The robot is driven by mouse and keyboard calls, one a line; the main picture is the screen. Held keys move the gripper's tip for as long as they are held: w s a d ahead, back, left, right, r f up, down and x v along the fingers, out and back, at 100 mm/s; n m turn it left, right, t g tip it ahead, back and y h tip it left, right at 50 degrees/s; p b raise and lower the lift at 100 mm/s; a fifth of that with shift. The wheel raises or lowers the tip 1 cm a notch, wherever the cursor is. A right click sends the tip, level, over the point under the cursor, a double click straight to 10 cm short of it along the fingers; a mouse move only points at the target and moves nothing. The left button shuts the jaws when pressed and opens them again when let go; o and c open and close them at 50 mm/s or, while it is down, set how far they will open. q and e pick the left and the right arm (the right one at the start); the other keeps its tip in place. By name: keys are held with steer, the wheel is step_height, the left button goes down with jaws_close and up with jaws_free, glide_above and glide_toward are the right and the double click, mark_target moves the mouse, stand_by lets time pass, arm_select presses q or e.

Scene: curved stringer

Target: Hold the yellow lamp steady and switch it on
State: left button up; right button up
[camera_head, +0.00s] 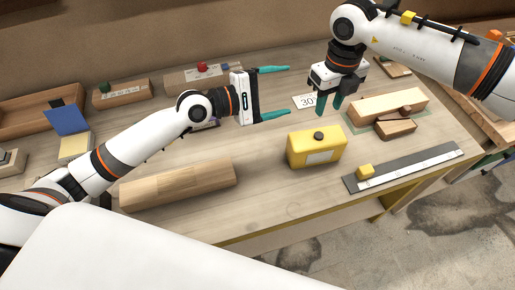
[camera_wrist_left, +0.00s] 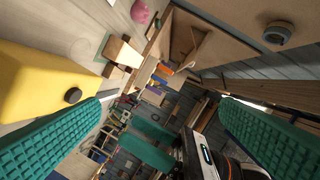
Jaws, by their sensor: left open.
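The yellow lamp (camera_head: 300,150) is a box with a dark round knob (camera_head: 319,135) on top and a pale label on its front. It stands upright near the table's front edge. It also shows at the left of the left wrist view (camera_wrist_left: 35,80), partly behind a finger. My left gripper (camera_head: 289,90) is open and empty, its teal fingers pointing right, above and behind the lamp in the head view. My right gripper (camera_head: 328,109) points down behind the lamp's right side. Its fingers are a little apart with nothing seen between them. Neither gripper visibly holds the lamp.
A long wooden block (camera_head: 180,186) lies left of the lamp. A box with a red knob (camera_head: 203,76) stands at the back.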

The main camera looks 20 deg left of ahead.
mark_target(289, 152)
arm_select(q)
steer(key=s+f+n+g, duration=0.1)
steer(key=s+f+n, duration=0.1)
steer(key=f+n, duration=0.1)
steer(key=s+a+f+n+g, duration=0.1)
steer(key=s+f+n, duration=0.2)
steer(key=f, duration=0.3)
steer(key=s+a+f+n+g+y, duration=0.1)
steer(key=s+f+n, duration=0.1)
steer(key=f+n, duration=0.2)
steer(key=shift+s+f+g, duration=0.15)
steer(key=shift+s+g, duration=0.1)
steer(key=shift+g, duration=0.05)
steer(key=shift+s+f, duration=0.15)
steer(key=shift+f, duration=0.1)
steer(key=x, duration=1.2)
steer(key=shift+s+f, duration=0.1)
steer(key=shift+c, duration=0.5)
steer(key=c, duration=1.2)
steer(key=shift+c, duration=0.9)
arm_select(e)
steer(key=shift+c, duration=0.7)
arm_select(q)
steer(key=shift+a, duration=0.1)
arm_select(e)
jaws_close()
